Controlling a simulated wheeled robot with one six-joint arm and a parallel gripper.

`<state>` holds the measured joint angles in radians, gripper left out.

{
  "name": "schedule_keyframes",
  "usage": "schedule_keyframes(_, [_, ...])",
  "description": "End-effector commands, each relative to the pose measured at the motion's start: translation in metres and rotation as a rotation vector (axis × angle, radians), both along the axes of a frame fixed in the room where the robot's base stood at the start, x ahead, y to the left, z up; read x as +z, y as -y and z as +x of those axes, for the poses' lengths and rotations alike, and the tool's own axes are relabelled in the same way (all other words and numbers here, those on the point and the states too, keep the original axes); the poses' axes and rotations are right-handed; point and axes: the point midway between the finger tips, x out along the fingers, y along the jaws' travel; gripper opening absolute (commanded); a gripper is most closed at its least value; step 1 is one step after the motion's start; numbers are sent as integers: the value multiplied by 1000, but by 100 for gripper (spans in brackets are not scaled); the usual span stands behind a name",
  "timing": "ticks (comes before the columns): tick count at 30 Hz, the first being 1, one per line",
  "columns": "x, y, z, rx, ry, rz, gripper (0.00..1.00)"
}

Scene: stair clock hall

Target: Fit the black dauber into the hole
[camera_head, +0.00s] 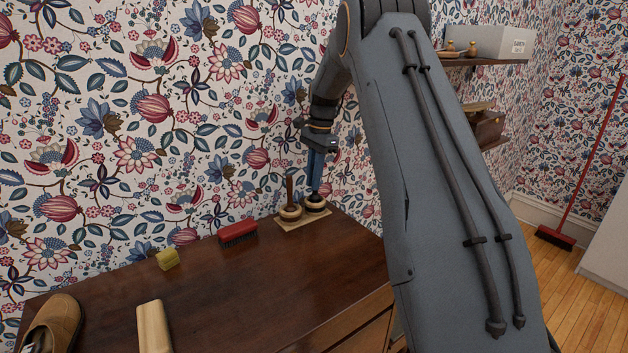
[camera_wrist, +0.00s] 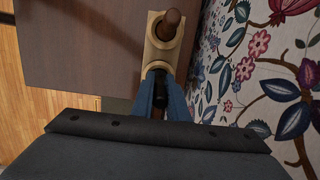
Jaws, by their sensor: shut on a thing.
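A pale wooden stand (camera_head: 290,225) lies at the back of the dresser top near the wall. Its left ring holds an upright brown-handled dauber (camera_head: 289,192); it also shows in the wrist view (camera_wrist: 172,22). My gripper (camera_head: 315,180) points down over the stand's right ring, its blue fingers shut on the black dauber (camera_wrist: 158,82). The dauber's dark lower part (camera_head: 315,200) is at the right ring. I cannot tell how deep it sits in the hole, as the fingers and dauber hide it.
On the dresser (camera_head: 230,290) are a red brush (camera_head: 238,232), a small yellow block (camera_head: 167,259), a pale wooden piece (camera_head: 153,327) and a brown shoe (camera_head: 55,325). The patterned wall (camera_head: 150,120) rises close behind the stand. Shelves hang at the right.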

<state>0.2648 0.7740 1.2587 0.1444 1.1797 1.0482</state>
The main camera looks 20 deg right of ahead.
Motion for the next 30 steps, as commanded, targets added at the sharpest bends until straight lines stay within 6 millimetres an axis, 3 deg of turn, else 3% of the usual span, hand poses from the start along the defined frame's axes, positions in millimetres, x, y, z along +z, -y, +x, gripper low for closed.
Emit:
schedule_keyframes(3, [-10,0,-1,0,0,0,0])
schedule_keyframes(13, [-14,0,0,0,0,0,0])
schedule_keyframes(14, [-14,0,0,0,0,0,15])
schedule_keyframes(17, [-13,0,0,0,0,0,32])
schedule_keyframes(30, [-3,1,1,0,2,-1,32])
